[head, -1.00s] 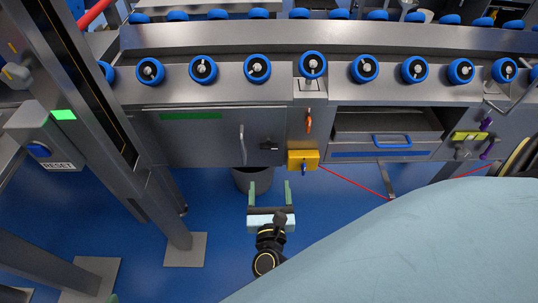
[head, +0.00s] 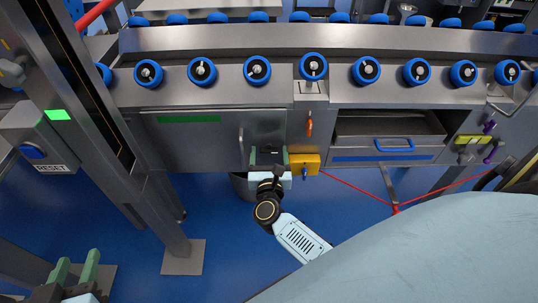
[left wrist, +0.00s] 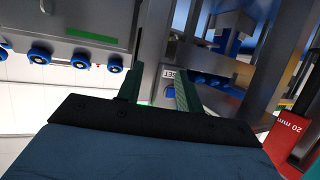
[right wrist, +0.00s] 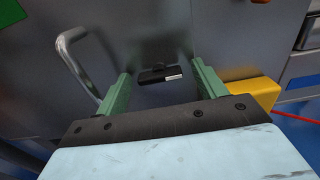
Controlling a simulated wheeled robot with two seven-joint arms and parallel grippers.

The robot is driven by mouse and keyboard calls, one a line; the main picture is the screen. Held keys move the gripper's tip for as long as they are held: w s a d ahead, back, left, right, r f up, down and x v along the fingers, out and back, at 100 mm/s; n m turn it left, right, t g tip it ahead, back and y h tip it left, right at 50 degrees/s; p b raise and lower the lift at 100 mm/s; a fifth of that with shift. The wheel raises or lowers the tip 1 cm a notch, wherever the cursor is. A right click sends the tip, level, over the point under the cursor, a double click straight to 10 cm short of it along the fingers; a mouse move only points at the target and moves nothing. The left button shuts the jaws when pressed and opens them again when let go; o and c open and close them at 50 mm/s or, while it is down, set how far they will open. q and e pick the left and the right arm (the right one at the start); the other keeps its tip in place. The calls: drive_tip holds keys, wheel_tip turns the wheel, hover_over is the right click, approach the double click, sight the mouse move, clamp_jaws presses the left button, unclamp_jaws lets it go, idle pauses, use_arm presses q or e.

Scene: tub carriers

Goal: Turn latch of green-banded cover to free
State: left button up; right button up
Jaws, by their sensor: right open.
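The green-banded cover (head: 200,145) is a grey panel under the row of blue rollers, with its green band (head: 189,119) along the top. A bent metal handle (right wrist: 72,60) stands on the cover, left of the latch. The black latch (right wrist: 160,74) lies about level, with a pale strip at its right end. My right gripper (head: 268,152) is open in front of the cover. In the right wrist view the latch shows between its green fingertips (right wrist: 161,78), not gripped. My left gripper (head: 77,267) is open and empty, low at the left, away from the cover.
A yellow box (head: 305,163) stands just right of my right gripper, with an orange lever (head: 309,127) above it. A blue-handled drawer (head: 390,150) is further right. A steel post (head: 150,200) stands at the left.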

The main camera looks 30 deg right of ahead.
drive_tip(key=c, duration=1)
drive_tip(key=shift+o, duration=0.2)
